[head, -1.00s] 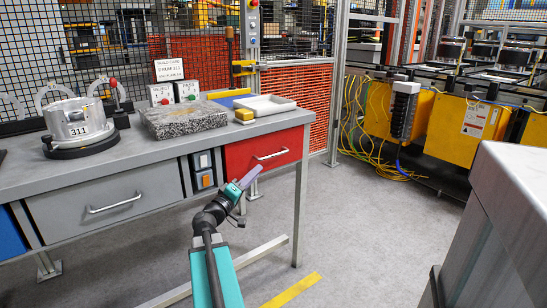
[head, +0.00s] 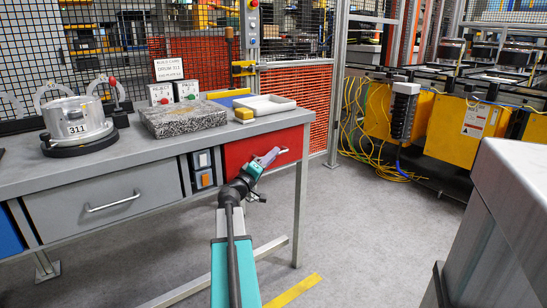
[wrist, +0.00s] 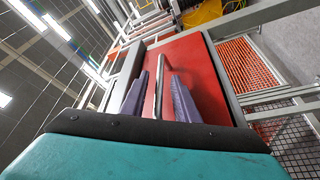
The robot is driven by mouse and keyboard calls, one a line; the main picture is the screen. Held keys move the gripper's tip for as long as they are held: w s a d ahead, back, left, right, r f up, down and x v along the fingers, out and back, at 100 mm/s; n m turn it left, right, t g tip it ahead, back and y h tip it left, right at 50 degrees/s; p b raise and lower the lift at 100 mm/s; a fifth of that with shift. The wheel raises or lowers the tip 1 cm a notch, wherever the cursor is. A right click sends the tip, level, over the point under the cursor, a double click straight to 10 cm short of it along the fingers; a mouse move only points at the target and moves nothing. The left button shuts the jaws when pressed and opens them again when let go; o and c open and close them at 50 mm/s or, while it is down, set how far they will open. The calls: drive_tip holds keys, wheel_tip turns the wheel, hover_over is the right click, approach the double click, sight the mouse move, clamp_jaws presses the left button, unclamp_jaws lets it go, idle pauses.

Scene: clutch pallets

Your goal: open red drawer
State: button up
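The red drawer (head: 238,154) is under the right end of the grey workbench and looks shut. Its silver bar handle (head: 285,150) is mostly hidden by my gripper (head: 270,157) in the head view. In the wrist view the red drawer front (wrist: 205,75) is close ahead. The handle (wrist: 159,85) runs lengthwise between the two purple fingers of my gripper (wrist: 158,100). The fingers are apart, with gaps visible beside the handle. I cannot tell how far the fingertips reach past the bar.
A grey drawer (head: 105,200) is to the left, with a small switch panel (head: 203,169) between. The bench top (head: 120,155) holds a stone slab (head: 182,118), a white tray (head: 264,106) and a metal cylinder. A bench leg (head: 299,205) stands right. Floor in front is open.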

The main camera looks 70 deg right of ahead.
drive_tip(key=shift+s+d+r, duration=0.15)
drive_tip(key=shift+d, duration=0.45)
clamp_jaws()
drive_tip(key=shift+a, duration=0.1)
